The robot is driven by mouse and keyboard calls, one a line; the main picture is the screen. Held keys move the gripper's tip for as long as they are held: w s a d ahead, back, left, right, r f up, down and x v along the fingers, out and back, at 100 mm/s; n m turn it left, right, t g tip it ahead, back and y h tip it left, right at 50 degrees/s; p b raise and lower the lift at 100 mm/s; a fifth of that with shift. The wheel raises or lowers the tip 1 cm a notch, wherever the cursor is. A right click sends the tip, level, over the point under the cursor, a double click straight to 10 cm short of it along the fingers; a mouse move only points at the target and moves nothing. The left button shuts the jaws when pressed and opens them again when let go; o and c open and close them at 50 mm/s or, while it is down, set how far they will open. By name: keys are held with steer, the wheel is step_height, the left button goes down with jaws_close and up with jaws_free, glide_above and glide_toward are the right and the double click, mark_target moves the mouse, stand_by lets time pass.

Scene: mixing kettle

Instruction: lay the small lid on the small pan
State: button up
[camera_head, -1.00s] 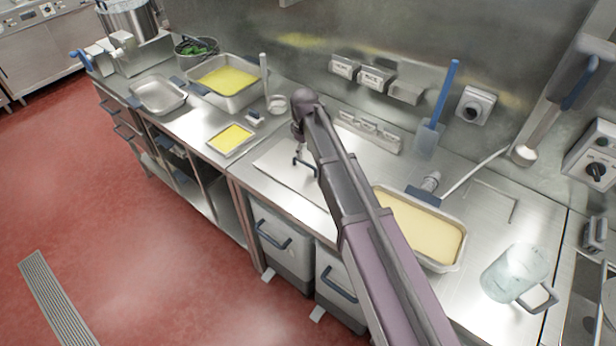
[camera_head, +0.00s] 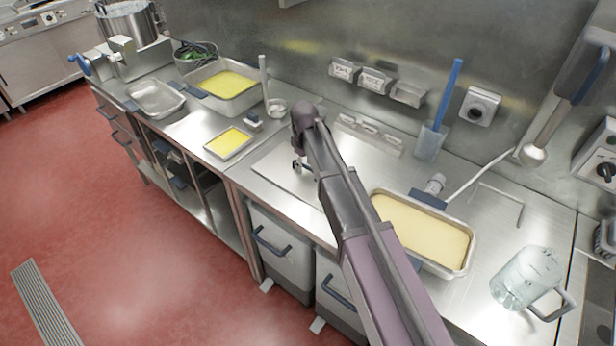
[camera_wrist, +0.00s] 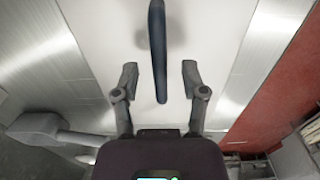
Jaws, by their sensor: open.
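A small shallow pan (camera_head: 228,142) with yellow contents sits on the counter left of my arm. A flat pale plate (camera_head: 268,172) lies on the counter under my gripper (camera_head: 299,167); I cannot tell for sure whether it is the small lid. In the wrist view a pale flat surface (camera_wrist: 105,35) fills the middle. A dark blue bar, like a handle (camera_wrist: 158,50), stands out over it and casts a shadow. My gripper (camera_wrist: 160,75) is open, with one finger on each side of the bar's lower end and a gap on both sides. My arm hides part of the counter.
A deep pan (camera_head: 242,103) with yellow contents and an empty tray (camera_head: 156,98) stand further left. A long pan of cream-coloured filling (camera_head: 425,230) is right of my arm. Wall holders (camera_head: 375,80) line the back.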

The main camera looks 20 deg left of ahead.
jaws_close()
steer(key=shift+r, duration=0.15)
steer(key=shift+r+p, duration=2.4)
steer(key=shift+p, duration=0.15)
